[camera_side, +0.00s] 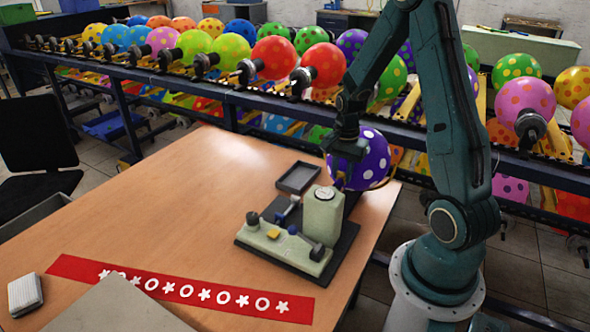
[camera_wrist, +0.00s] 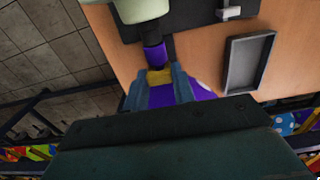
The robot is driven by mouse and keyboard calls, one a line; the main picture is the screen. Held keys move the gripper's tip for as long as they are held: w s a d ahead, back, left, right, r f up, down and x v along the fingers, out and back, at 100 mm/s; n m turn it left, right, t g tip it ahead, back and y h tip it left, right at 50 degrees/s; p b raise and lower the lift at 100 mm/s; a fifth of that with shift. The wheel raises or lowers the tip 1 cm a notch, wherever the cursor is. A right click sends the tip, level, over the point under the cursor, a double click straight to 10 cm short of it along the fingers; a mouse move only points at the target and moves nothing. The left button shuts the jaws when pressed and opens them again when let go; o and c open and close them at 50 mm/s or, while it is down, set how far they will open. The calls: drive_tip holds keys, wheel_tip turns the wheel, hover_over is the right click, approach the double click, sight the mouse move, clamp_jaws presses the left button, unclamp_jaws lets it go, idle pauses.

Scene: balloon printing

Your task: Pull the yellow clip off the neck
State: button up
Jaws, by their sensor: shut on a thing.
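A purple balloon with white dots (camera_side: 376,160) is at the table's right edge, beside the printing device, partly behind my gripper. Its purple body also shows behind my fingers in the wrist view (camera_wrist: 203,91). The purple neck (camera_wrist: 154,56) extends from the clip toward the pale green post. The yellow clip (camera_wrist: 159,77) sits across the neck, between my fingertips. My gripper (camera_wrist: 160,84) is shut on the clip. In the side view my gripper (camera_side: 342,180) is in front of the balloon, and the clip is too small there to make out clearly.
The pale green device (camera_side: 322,215) stands on a dark base with levers and a small yellow piece (camera_side: 272,235). A grey tray (camera_side: 298,177) lies behind it. A red patterned strip (camera_side: 190,291) lies at the front. Balloon racks line the back.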

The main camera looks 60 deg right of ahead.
sight(342, 172)
drive_tip(key=shift+r, duration=4.6)
